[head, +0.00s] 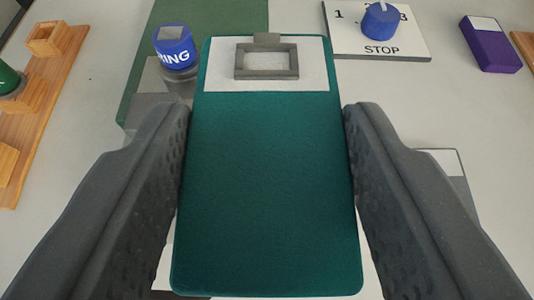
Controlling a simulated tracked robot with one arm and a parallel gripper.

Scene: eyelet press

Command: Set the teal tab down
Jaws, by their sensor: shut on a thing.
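The teal tab (265,180) is a large rounded rectangle in the middle of the head view. It has a white band at its far end, and a grey rectangular frame (266,62) shows on that band. My gripper (267,150) is shut on the tab, with one dark finger against its left side and one against its right side. The tab hides most of what lies beneath it. I cannot tell how high it is above the surface.
A blue-capped object (174,45) stands left of the tab on a green mat (225,15). A wooden rack (45,115) is at far left. A STOP plate (350,45) with a blue knob (381,22), a purple block (490,45) and a grey-white piece (443,163) are on the right.

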